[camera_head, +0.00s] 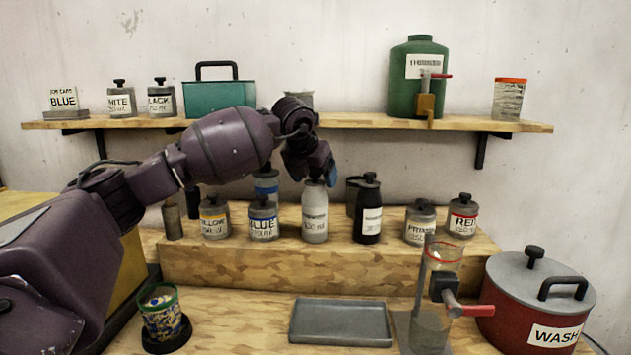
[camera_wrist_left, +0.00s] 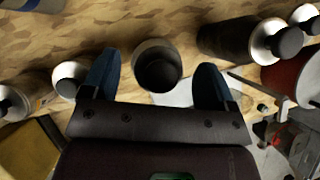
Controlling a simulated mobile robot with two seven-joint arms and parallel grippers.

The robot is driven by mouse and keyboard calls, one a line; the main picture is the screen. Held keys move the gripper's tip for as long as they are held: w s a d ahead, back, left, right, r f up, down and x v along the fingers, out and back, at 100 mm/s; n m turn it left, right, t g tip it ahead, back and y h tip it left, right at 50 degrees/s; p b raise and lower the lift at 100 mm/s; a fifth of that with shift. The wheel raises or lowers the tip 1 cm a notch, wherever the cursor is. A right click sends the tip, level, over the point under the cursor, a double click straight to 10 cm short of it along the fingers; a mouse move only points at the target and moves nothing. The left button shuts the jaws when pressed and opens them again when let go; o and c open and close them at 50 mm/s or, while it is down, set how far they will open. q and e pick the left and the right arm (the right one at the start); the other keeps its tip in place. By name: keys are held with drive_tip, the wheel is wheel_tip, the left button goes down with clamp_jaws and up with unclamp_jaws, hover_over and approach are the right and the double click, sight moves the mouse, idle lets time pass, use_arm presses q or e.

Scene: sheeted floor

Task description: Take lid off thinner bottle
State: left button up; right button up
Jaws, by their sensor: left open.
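A light grey bottle (camera_head: 315,216) with a white label stands upright on the raised wooden step; its label is too small to read surely. My left gripper (camera_head: 318,176) is right above its top, fingers pointing down, and hides it. In the left wrist view my left gripper (camera_wrist_left: 155,85) is open, its blue fingers either side of a round grey vessel (camera_wrist_left: 157,52) with a dark round top. I cannot tell whether they touch it. A green jug (camera_head: 402,87) with a tap stands on the shelf; its label is blurred but may read thinner. My right gripper is out of view.
A black bottle (camera_head: 368,222) stands close on the right, a blue-labelled jar (camera_head: 263,231) on the left. In front lie an empty grey tray (camera_head: 341,301), a red wash pot (camera_head: 507,314) and a patterned can (camera_head: 161,318). The shelf (camera_head: 350,121) runs above.

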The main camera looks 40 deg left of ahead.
use_arm(q)
drive_tip(key=shift+r, duration=0.1)
drive_tip(key=c, duration=1)
drive_tip(key=shift+o, duration=0.2)
wheel_tip(320, 180, up, 20)
drive_tip(key=p, duration=0.2)
